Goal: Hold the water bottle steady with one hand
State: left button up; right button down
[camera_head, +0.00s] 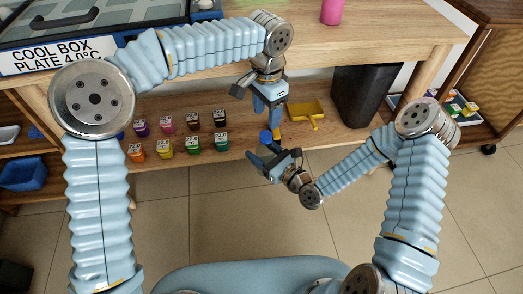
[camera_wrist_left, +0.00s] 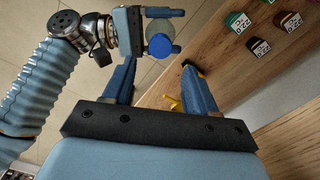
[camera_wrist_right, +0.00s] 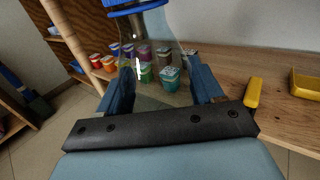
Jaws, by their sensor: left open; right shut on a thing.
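The water bottle is clear with a blue cap (camera_head: 265,136). In the right wrist view the clear bottle (camera_wrist_right: 158,38) stands between the fingers of my right gripper (camera_wrist_right: 163,82), which is shut on it. The right gripper (camera_head: 270,160) holds it in front of the low shelf; the see-through body is hard to make out in the head view. My left gripper (camera_head: 270,108) is open and empty, pointing down above the cap. In the left wrist view the blue cap (camera_wrist_left: 160,45) lies just beyond the gap between the left fingers, apart from them.
Several small coloured pots (camera_head: 178,135) stand on the low wooden shelf (camera_head: 260,130). A yellow dustpan (camera_head: 305,112) lies to their right. A black bin (camera_head: 362,92) stands further right. The cool box (camera_head: 55,58) and a pink cup (camera_head: 332,11) are on the upper tabletop.

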aim_at(266, 135)
pick_arm(q)
jog(key=n, duration=0.4)
jog(key=shift+r, duration=0.4)
jog(key=shift+f, duration=0.1)
jog(key=shift+f, duration=3.95)
jog(key=shift+c, duration=0.3)
grip_shut()
jog(key=shift+o, duration=1)
grip_release()
notch_tip(266, 135, up, 12)
